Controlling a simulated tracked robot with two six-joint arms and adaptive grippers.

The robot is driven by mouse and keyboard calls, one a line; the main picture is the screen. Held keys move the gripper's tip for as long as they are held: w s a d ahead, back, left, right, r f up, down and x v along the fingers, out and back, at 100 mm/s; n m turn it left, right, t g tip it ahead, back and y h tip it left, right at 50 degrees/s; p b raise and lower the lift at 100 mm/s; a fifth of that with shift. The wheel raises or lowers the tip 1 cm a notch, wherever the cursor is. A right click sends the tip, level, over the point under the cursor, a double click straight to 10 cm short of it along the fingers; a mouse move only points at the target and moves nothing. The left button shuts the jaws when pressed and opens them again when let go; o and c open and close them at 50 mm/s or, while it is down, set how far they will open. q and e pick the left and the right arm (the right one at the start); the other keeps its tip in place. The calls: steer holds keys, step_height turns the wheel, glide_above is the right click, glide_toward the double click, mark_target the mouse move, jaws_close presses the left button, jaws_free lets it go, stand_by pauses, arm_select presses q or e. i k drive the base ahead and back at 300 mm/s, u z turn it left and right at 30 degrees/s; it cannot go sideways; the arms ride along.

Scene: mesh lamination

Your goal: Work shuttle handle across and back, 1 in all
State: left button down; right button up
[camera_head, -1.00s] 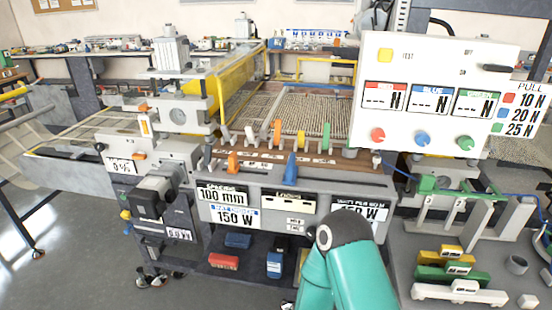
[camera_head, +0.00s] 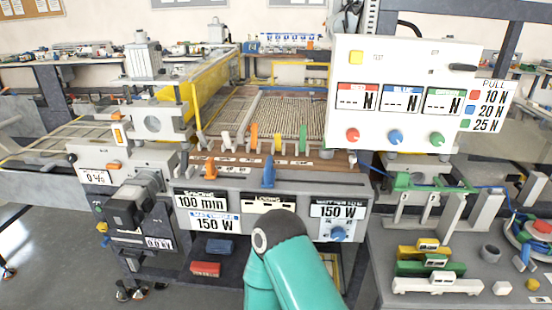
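A long laminating machine fills the middle of the view, with a brown front rail (camera_head: 330,160). An orange handle (camera_head: 210,168) and a blue handle (camera_head: 268,173) stand up at the front of this rail. Several white, orange, yellow and green levers (camera_head: 278,140) stand in a row behind them. I cannot tell which of these is the shuttle handle. A teal link of my arm with a dark joint rises from the bottom edge in front of the machine. Neither gripper is in view.
A white panel (camera_head: 402,66) with red, blue and green knobs stands above the machine's right side. A grey bench (camera_head: 390,285) at lower right bears yellow, green and white blocks (camera_head: 432,268). Red and blue boxes (camera_head: 206,268) lie on the lower shelf.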

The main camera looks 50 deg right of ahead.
mark_target(268, 178)
steer(key=z, duration=0.05)
steer(key=k, duration=0.75)
steer(key=z, duration=0.6)
steer(key=i, duration=1)
